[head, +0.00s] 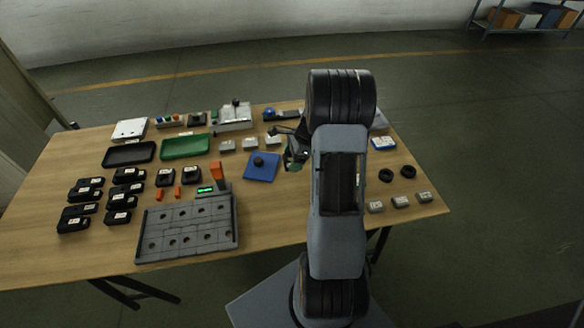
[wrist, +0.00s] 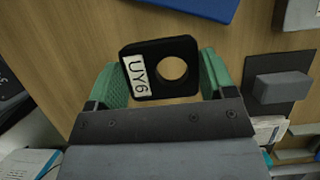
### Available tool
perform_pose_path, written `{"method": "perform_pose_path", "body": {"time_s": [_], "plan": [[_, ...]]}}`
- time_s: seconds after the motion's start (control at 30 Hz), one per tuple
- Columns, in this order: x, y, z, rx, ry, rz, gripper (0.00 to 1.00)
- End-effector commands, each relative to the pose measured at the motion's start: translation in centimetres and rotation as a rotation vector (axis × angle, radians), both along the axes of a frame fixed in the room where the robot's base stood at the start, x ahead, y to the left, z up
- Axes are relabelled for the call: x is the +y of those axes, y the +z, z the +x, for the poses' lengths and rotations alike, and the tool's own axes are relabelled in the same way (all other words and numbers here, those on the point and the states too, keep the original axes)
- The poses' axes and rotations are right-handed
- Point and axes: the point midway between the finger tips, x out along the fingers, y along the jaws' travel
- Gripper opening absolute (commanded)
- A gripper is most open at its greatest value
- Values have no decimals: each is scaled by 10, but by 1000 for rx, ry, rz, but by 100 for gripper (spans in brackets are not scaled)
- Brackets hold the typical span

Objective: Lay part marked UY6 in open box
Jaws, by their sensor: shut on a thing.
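The part marked UY6 (wrist: 183,92) is a black block with a round hole and a white label, seen in the wrist view. My gripper (wrist: 162,78) is shut on it, with a green pad at each side, and holds it over the wooden table. In the head view my gripper (head: 293,158) is above the table, right of the blue plate, and the part is too small to make out there. A black tray (head: 129,154) and a green tray (head: 186,148) lie at the back left. I cannot tell which container is the open box.
Several black labelled parts (head: 128,175) stand at the left. A grey fixture plate (head: 186,228) lies at the front. The blue plate (head: 262,167) with a black knob is left of my gripper. Black rings (head: 386,175) and small grey blocks (head: 401,201) lie at the right.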

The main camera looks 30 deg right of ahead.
Motion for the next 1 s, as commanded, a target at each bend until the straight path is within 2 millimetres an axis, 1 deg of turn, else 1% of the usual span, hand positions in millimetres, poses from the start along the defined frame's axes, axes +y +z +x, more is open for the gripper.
{"method": "perform_pose_path", "body": {"time_s": [0.17, 0.23, 0.3, 0.43, 0.73, 1.0], "plan": [[4, -6, -4, 0, -2, 1, 35], [7, -12, -7, 2, -1, 1, 35], [6, -23, -7, 3, -1, 1, 35], [6, -38, -6, 1, -1, 2, 35], [6, -40, -6, -1, -2, -1, 35], [6, -49, -6, 1, -1, -1, 35]]}}
